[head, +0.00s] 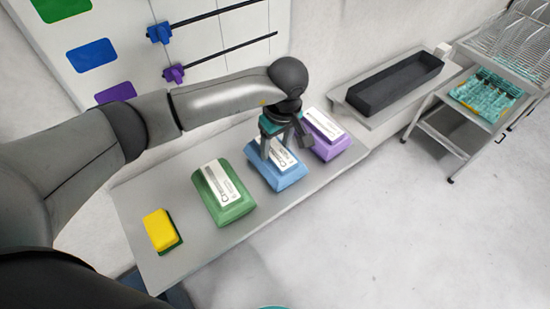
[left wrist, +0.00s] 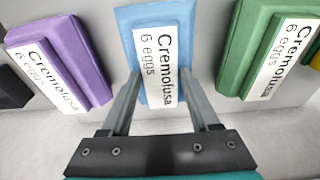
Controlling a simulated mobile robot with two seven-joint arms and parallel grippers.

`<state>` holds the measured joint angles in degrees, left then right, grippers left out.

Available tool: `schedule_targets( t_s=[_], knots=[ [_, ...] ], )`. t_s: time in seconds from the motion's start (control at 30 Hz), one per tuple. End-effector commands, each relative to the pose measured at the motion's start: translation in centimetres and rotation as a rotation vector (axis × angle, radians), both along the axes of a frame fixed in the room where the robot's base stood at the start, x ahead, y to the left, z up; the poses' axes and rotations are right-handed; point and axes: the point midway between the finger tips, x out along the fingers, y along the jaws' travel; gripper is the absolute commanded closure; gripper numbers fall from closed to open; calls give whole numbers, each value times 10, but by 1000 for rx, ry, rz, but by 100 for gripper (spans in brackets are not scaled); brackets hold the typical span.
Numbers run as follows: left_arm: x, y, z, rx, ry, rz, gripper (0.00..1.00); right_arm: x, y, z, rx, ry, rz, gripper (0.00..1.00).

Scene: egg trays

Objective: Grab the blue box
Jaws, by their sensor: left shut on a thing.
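The blue box (head: 278,167) is an egg carton with a white label, lying on the grey shelf between a green box and a purple box. My left gripper (head: 277,150) is over it from above, with its fingers at the box's sides. In the left wrist view the blue box (left wrist: 157,50) sits between the two fingers of the gripper (left wrist: 160,95), label reading "Cremolusa 6 eggs". The gripper is shut on the blue box, which appears to rest at shelf level.
The green box (head: 223,194) and purple box (head: 326,135) stand close on either side. A yellow sponge-like block (head: 159,229) lies at the shelf's near left. A black tray (head: 396,84) and a wire-rack cart (head: 490,92) are at the right. Floor in front is clear.

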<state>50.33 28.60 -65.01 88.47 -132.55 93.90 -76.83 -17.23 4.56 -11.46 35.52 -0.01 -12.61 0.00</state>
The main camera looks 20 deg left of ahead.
Motion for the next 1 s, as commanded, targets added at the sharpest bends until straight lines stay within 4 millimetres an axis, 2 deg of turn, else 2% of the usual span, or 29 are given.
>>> schedule_targets(
  t_s=[0.03,0.3,0.87,1.0],
  knots=[
    [0,0,0,0,0,0,72,0,0,0,0,0,0,50],
    [0,0,0,0,0,0,100,0,0,0,0,0,0,50],
    [1,0,2,0,-4,1,100,1,0,0,-1,-1,0,50],
    [2,0,8,-1,-4,0,100,1,0,0,-1,-1,0,50]
  ],
)
